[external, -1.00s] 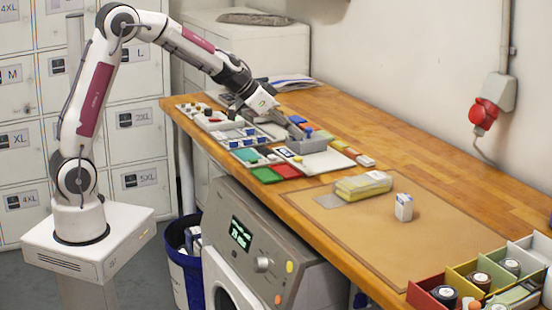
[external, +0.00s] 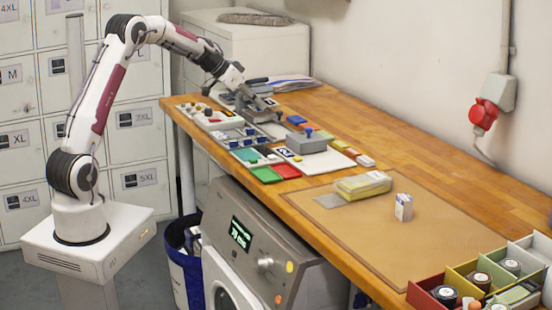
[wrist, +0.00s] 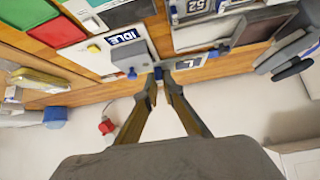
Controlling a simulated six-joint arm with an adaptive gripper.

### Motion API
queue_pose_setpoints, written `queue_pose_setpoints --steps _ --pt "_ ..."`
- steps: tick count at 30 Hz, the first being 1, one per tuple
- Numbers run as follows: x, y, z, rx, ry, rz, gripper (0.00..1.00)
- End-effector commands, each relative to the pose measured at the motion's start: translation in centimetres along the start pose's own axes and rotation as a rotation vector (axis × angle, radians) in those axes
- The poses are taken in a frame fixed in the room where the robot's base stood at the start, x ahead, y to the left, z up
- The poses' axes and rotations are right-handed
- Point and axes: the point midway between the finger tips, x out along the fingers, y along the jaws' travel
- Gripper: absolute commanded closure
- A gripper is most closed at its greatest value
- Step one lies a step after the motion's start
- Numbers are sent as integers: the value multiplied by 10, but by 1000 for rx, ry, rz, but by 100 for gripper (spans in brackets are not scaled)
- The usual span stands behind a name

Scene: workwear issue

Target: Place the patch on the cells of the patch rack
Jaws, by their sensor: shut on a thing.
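My gripper (wrist: 162,82) is shut on a small patch (wrist: 187,64). The patch is pale with a dark "L", and a blue piece shows right at my fingertips. In the external view my gripper (external: 262,104) is over the far part of the bench, and the patch cannot be made out there. A shallow tray with dark recesses (wrist: 262,27) lies up and right of my fingertips in the wrist view. It looks like the patch rack, but I cannot tell surely. A pale tile marked "52" (wrist: 198,7) shows at its upper left. The patch appears apart from it.
A grey device labelled IDLE (external: 310,145) sits close by, with a blue knob on top. Green (external: 265,174) and red (external: 286,171) pads lie at the bench's front edge. A yellow pack (external: 363,186) lies on the brown mat (external: 400,232). Bare wood lies along the wall side.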

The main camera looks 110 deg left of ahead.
Motion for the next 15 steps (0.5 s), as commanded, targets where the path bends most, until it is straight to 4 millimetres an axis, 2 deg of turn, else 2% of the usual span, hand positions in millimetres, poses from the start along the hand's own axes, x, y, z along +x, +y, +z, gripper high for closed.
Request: queue_pose_setpoints --steps 1,6,15 --pt "-3 -19 3 -9 1 -11 100" --pt "-11 -60 11 -26 1 -26 100" --pt "-22 -104 21 -41 0 -42 100"
